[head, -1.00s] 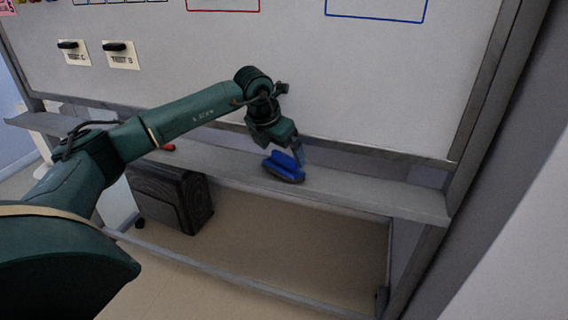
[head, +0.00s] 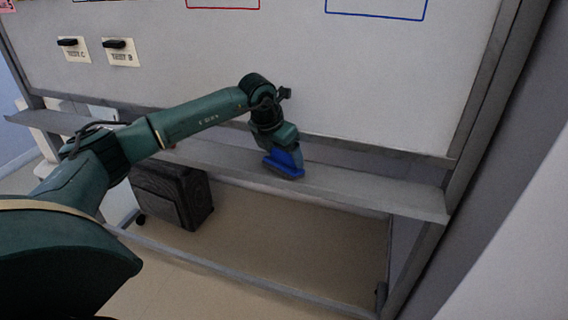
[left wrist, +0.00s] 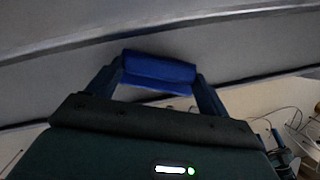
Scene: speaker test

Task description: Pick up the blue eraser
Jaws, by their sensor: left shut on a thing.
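The blue eraser (head: 284,164) is at the whiteboard's tray (head: 345,182), in the middle of the head view. My left gripper (head: 287,158) comes down on it from above and is shut on it. In the left wrist view the eraser (left wrist: 158,70) sits between the two fingers of my left gripper (left wrist: 160,80), one at each end. The gripper and arm hide part of the eraser in the head view. Whether the eraser still touches the tray, I cannot tell. My right gripper is not in view.
The whiteboard (head: 380,80) rises behind the tray, with a red and a blue drawn frame and two labelled cards (head: 121,52) with black clips. A dark wheeled case (head: 172,195) stands on the floor below. The tray to the right of the eraser is clear.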

